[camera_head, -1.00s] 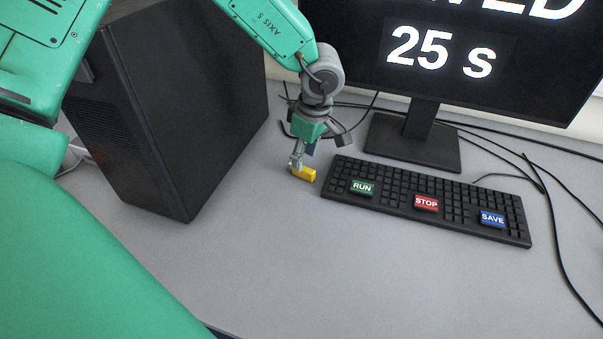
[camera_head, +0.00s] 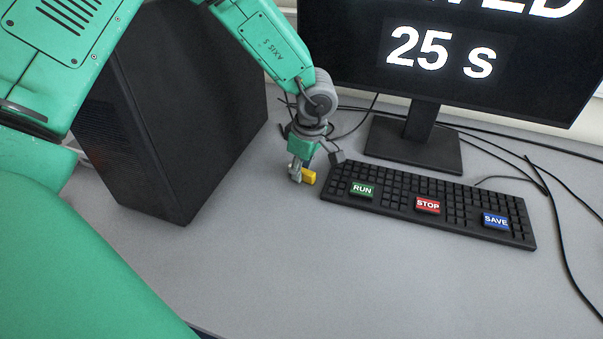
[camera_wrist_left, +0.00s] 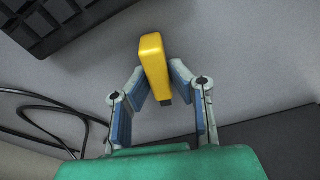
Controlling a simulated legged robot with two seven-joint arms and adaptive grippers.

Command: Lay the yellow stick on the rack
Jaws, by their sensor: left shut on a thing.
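The yellow stick (camera_head: 309,177) is a short block with its end showing to the right of my left gripper (camera_head: 298,174), close over the grey desk just left of the keyboard. In the left wrist view the yellow stick (camera_wrist_left: 153,60) sits between the fingertips of my left gripper (camera_wrist_left: 158,72), which is shut on it. A small dark part shows at its lower end. I cannot tell whether the stick touches the desk. The rack and my right gripper do not show in either view.
A black keyboard (camera_head: 428,205) with RUN, STOP and SAVE keys lies right of the gripper. A black computer case (camera_head: 170,110) stands left. A monitor (camera_head: 350,50) and loose cables (camera_head: 545,185) are behind and right. The front desk (camera_head: 330,280) is clear.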

